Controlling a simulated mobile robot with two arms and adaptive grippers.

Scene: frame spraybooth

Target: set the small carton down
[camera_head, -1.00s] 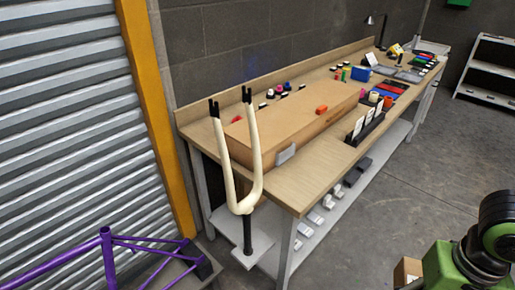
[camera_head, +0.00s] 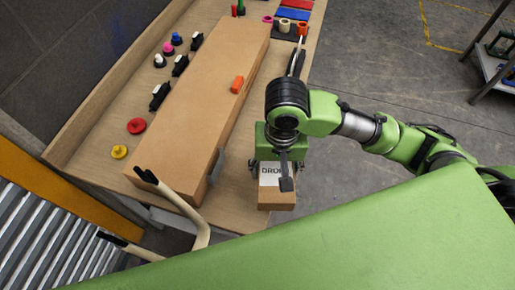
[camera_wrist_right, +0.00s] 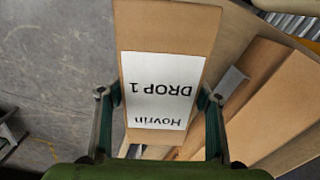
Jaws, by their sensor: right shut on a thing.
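The small carton (camera_head: 277,199) is brown cardboard with a white label on top reading "DROP". In the right wrist view the carton (camera_wrist_right: 168,27) sits between my fingers, and its label reads "Hovrin DROP 1". My right gripper (camera_head: 270,168) is shut on its sides; in the wrist view the gripper (camera_wrist_right: 160,105) has one finger on each side. In the head view the carton appears just beyond the workbench's (camera_head: 233,190) right-hand edge, near the front corner. How high it hangs, and any contact with the bench, I cannot tell. My left gripper is not in view.
Small knobs, including a red one (camera_head: 136,126), lie left. A cream fork (camera_head: 175,196) stands at the bench's near end.

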